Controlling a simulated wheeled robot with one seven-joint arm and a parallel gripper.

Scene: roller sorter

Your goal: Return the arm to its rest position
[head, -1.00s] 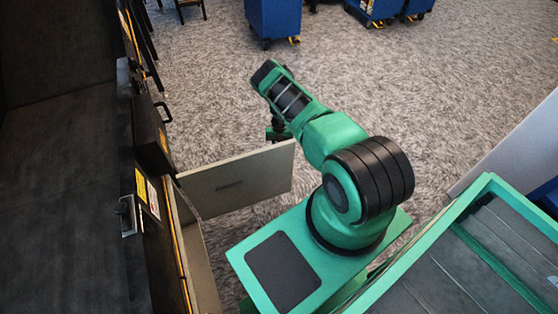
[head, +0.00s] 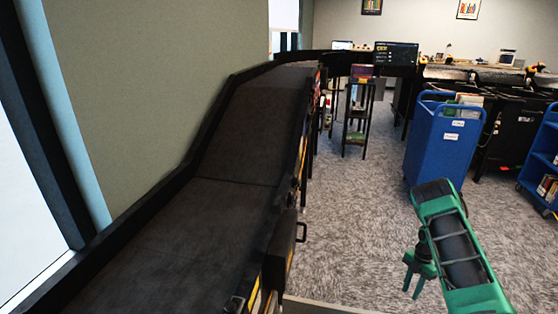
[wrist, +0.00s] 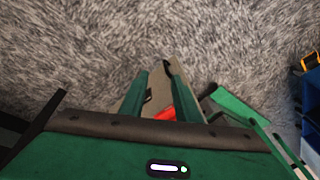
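My arm shows at the lower right of the head view, with its green forearm raised above the carpet. My gripper (head: 413,290) hangs from it with two green fingers pointing down and apart. The gripper also shows in the wrist view (wrist: 156,72), where a gap lies between the fingers. A beige panel (wrist: 157,98) shows in that gap, with a small red thing (wrist: 165,114) I cannot identify. Nothing is seen held. The rest of my arm is outside the head view.
A black conveyor (head: 225,220) runs along the left beside the wall. A dark box with a handle (head: 284,245) juts from its side. A pale panel edge (head: 315,306) crosses the bottom. A blue bin cart (head: 440,145) stands beyond my arm. Carpet (head: 355,220) lies open between.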

